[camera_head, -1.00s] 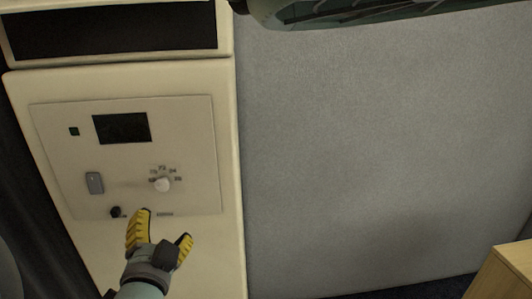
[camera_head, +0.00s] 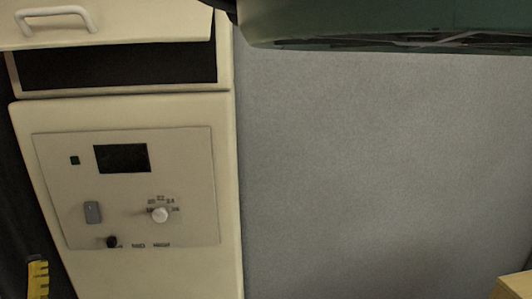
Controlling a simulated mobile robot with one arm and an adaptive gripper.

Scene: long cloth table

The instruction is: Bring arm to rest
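My gripper (camera_head: 38,279) shows only as a yellow ribbed finger at the lower left edge of the head view. The rest of it lies outside the picture or is hidden, so I cannot tell whether it is open or shut. It is left of and below the cream cabinet's control panel (camera_head: 190,165), apart from the knobs. The panel carries a dark screen (camera_head: 122,158), a grey switch (camera_head: 93,212), a white dial (camera_head: 159,215) with numbers around it and a small black knob (camera_head: 112,242).
Above the panel is a dark opening (camera_head: 120,66) with a cream flap and white handle (camera_head: 55,20) over it. A dark green object (camera_head: 400,25) hangs across the top right. A grey wall (camera_head: 380,160) fills the right. A wooden corner (camera_head: 515,286) shows at the lower right.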

